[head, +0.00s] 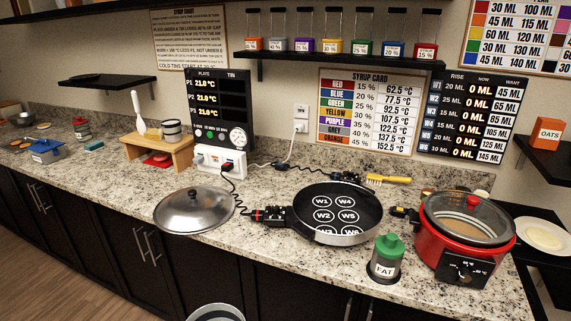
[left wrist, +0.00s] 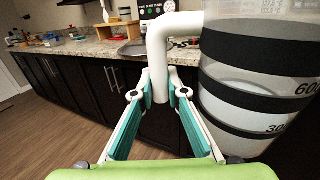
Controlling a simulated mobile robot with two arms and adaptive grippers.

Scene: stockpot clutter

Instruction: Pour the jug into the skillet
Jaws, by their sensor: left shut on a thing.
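The jug (left wrist: 250,85) fills the right of the left wrist view. It is pale with black bands and markings, and it looks roughly upright. My left gripper (left wrist: 159,92) is shut on the jug's white handle, with teal fingers on either side of it. The jug's contents cannot be made out. The skillet (head: 372,218) is a round black pan with a light rim on the counter in the head view, with several labelled circles inside. Neither gripper nor the jug in hand shows in the head view. My right gripper is out of sight.
A metal lid (head: 194,211) lies left of the skillet. A green-topped FAT bottle (head: 386,258) and a red cooker (head: 455,250) stand to its right. A yellow brush (head: 388,180) and cables lie behind. A wooden stand (head: 160,148) is farther left. A bucket (head: 216,313) stands below the counter.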

